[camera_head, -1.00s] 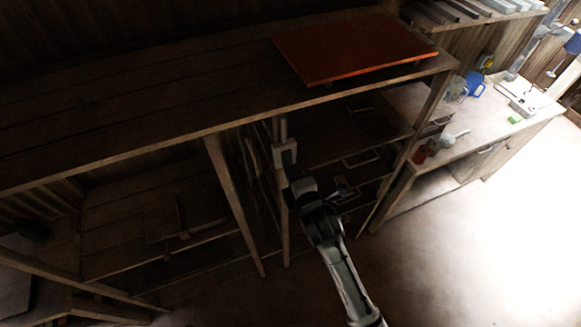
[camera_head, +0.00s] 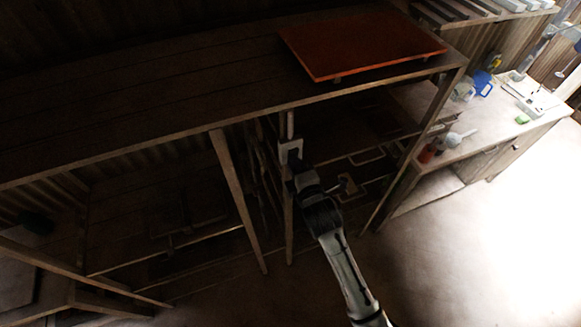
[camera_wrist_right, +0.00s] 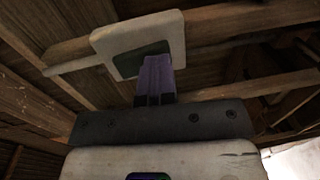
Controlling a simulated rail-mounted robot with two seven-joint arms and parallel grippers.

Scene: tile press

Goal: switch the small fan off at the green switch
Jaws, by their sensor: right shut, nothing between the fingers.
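A white switch plate (camera_head: 291,147) sits on a wooden upright under the front edge of the long bench. In the right wrist view the plate (camera_wrist_right: 110,38) shows large, with a dark green switch (camera_wrist_right: 128,64) in it. My right gripper (camera_head: 293,164) is right at the plate, coming from below. Its fingers (camera_wrist_right: 154,66) are shut and empty, and their tips overlap the green switch; whether they touch it I cannot tell. The fingers hide part of the switch. I cannot make out the small fan. My left gripper is not in view.
An orange-red board (camera_head: 360,42) lies on the long bench (camera_head: 150,110) above. Dark drawers with handles (camera_head: 368,157) are right of the upright, and a slanted wooden leg (camera_head: 238,200) is left. A side counter with a blue jug (camera_head: 482,82) stands at the right. Open floor is lower right.

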